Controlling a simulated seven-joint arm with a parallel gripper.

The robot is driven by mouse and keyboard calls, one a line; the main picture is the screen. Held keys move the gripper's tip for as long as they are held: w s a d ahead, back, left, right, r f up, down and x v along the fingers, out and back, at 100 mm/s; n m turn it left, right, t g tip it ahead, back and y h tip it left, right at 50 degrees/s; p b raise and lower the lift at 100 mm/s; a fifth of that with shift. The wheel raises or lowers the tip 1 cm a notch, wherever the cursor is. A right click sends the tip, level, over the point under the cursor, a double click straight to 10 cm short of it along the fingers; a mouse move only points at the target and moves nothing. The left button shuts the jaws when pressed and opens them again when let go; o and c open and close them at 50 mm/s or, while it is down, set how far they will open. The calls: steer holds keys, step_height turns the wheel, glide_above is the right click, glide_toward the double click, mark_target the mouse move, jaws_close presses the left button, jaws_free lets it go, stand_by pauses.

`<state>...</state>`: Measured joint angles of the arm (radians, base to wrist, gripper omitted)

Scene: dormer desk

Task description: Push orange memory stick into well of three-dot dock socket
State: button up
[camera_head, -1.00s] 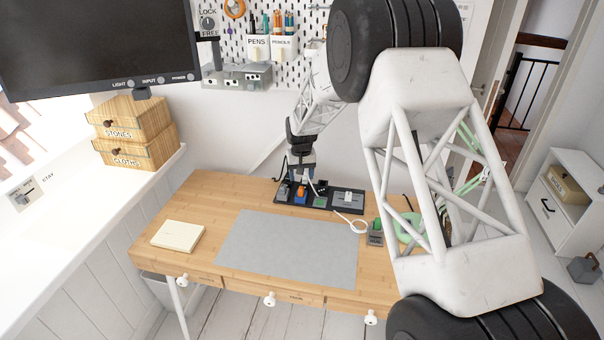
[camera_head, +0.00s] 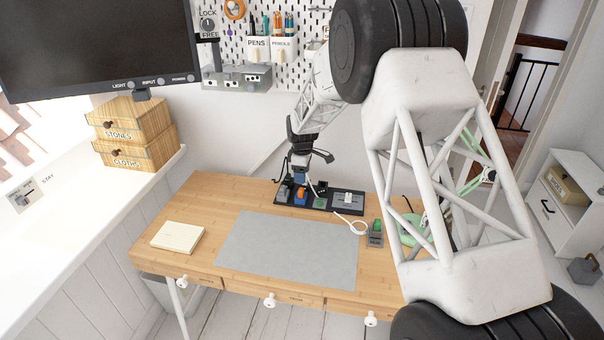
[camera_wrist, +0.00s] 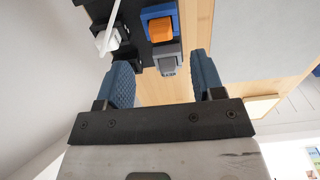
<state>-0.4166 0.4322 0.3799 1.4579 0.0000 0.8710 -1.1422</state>
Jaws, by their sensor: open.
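The orange memory stick (camera_wrist: 160,29) stands in a blue dock socket (camera_wrist: 146,13) in the wrist view; how deep it sits I cannot tell. The stick also shows small in the head view (camera_head: 300,194), on the dark dock (camera_head: 320,205). A grey socket (camera_wrist: 167,60) lies beside the blue one, nearer my gripper. No socket dots are readable. My gripper (camera_wrist: 164,78) is open and empty, its two blue pads apart with the grey socket and orange stick beyond the gap. In the head view, my gripper (camera_head: 301,165) is above the dock's left part.
A white plug (camera_wrist: 106,40) with a pale cable sits beside the sockets. A white ring-shaped item (camera_head: 352,225) and a green-topped block (camera_head: 376,232) lie right of the dock. The grey mat (camera_head: 288,250) is clear; a notepad (camera_head: 178,236) lies left.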

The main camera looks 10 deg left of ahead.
mark_target(302, 189)
steer(key=shift+f, duration=0.15)
stand_by(0.3)
steer(key=shift+f, duration=3.75)
steer(key=shift+c, duration=0.4)
steer(key=c, duration=0.9)
steer(key=shift+r, duration=1.05)
steer(key=shift+r, duration=1.05)
steer(key=shift+r, duration=1)
